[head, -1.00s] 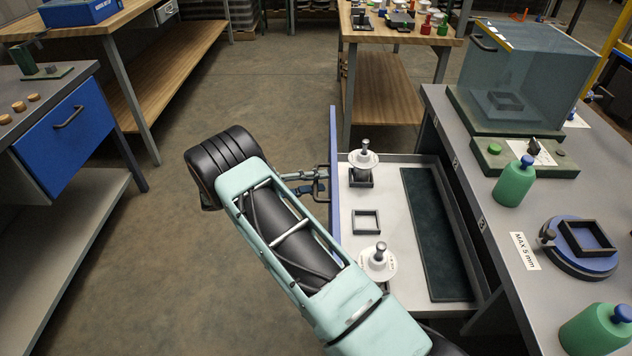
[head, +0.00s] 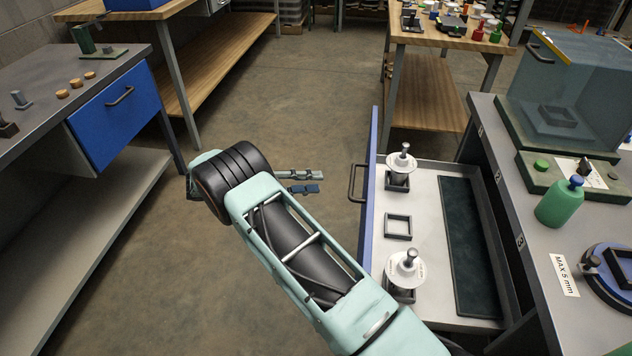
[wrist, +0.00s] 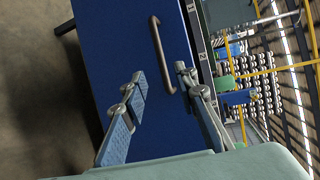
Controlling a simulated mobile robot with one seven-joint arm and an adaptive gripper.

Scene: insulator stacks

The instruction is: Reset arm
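My gripper (head: 318,182) points right toward the blue front (head: 371,200) of the open drawer. Its two fingers stand apart with nothing between them. The dark drawer handle (head: 355,183) is a short way beyond the fingertips, with floor visible in the gap. In the wrist view my gripper (wrist: 162,82) shows open, with the blue front (wrist: 125,40) and handle (wrist: 160,45) ahead. In the drawer, two white insulators (head: 402,160) (head: 405,268) stand upright on dark square holders. An empty square frame (head: 398,227) lies between them.
The drawer's right side holds a dark mat (head: 470,245). The grey bench at right carries a clear box (head: 570,90), a green bottle (head: 560,203) and a round blue fixture (head: 610,270). At left is a grey bench with a closed blue drawer (head: 112,112). The floor between is clear.

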